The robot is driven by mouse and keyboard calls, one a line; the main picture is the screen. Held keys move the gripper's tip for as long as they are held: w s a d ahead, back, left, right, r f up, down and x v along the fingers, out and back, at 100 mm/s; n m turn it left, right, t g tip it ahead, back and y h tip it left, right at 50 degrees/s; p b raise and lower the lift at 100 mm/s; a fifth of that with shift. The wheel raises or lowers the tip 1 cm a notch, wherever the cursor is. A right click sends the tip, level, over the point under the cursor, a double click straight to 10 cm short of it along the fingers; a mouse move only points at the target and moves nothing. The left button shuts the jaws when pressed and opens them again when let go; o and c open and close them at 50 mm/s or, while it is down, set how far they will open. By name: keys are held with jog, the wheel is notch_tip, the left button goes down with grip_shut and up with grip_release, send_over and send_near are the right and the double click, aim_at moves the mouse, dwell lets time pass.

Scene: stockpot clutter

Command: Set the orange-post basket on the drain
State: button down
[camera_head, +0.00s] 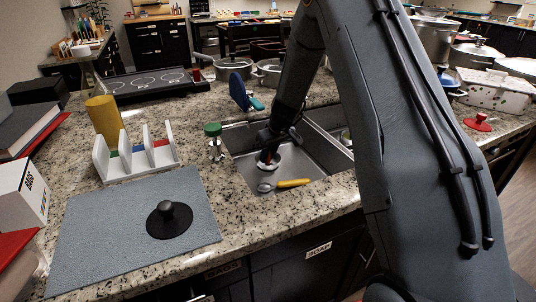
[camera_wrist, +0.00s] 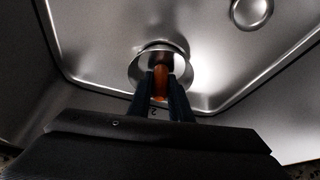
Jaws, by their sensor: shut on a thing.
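My gripper (camera_head: 268,154) reaches down into the steel sink (camera_head: 310,158) and is shut on the post of the orange-post basket (camera_head: 263,167). In the wrist view, the orange post (camera_wrist: 160,82) stands between my gripper's fingers (camera_wrist: 160,92), with the basket's shiny round rim (camera_wrist: 139,68) around it. The basket is low in the sink, near its floor. A dark ring shows just beyond the rim; I cannot tell whether it is the drain. The drain is not clearly visible, and I cannot tell whether the basket touches it.
A spoon with a yellow handle (camera_head: 292,183) lies in the sink near its front wall. A green-topped strainer (camera_head: 213,142) stands on the counter left of the sink. A black knobbed stopper (camera_head: 169,221) lies on the grey mat (camera_head: 100,225). A white rack (camera_head: 137,163) stands behind it.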

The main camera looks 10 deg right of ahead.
jog(key=shift+f, duration=0.2)
jog(key=c, duration=1.6)
grip_release()
jog(key=shift+r, duration=0.15)
jog(key=shift+r, duration=0.25)
jog(key=b+v, duration=0.1)
jog(key=v, duration=1)
jog(key=shift+s+r, duration=0.2)
jog(key=shift+r, duration=0.1)
